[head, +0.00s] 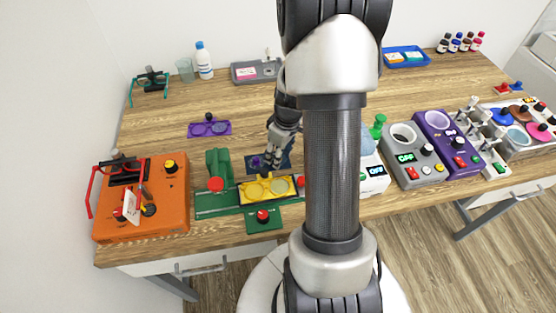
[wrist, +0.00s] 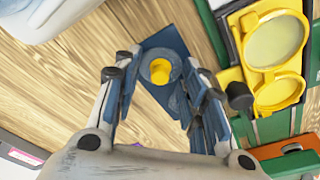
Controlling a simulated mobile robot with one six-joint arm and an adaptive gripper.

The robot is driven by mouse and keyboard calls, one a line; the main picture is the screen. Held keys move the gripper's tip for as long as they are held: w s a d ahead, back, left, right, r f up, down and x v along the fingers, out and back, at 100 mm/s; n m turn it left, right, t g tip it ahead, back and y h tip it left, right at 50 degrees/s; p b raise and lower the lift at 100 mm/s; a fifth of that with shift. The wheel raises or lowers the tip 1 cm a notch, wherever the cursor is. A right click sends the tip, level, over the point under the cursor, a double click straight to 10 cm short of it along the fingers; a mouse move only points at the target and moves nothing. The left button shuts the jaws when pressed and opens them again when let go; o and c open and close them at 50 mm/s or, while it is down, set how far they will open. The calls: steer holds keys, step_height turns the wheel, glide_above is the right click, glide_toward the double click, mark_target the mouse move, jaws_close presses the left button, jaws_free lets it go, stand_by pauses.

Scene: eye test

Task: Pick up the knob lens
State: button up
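A round grey-blue lens with a yellow knob (wrist: 160,71) sits on a dark blue plate (wrist: 172,42) in the wrist view. A second grey disc (wrist: 180,106) lies beside it, partly hidden by a finger. My gripper (wrist: 163,88) is open, its fingers apart on either side of the knob lens, and the knob is untouched. In the head view my gripper (head: 271,162) is low over the blue plate (head: 285,164), which it partly covers. The yellow knob cannot be made out there.
A yellow two-lens frame (head: 268,190) on a green base (head: 215,204) stands close in front of my gripper. An orange box (head: 165,205) is at left, a purple lens frame (head: 209,129) behind. Devices crowd the right. Bare wood lies behind the blue plate.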

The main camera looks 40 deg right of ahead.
steer(key=shift+r, duration=0.1)
steer(key=shift+c, duration=0.3)
steer(key=c, duration=0.8)
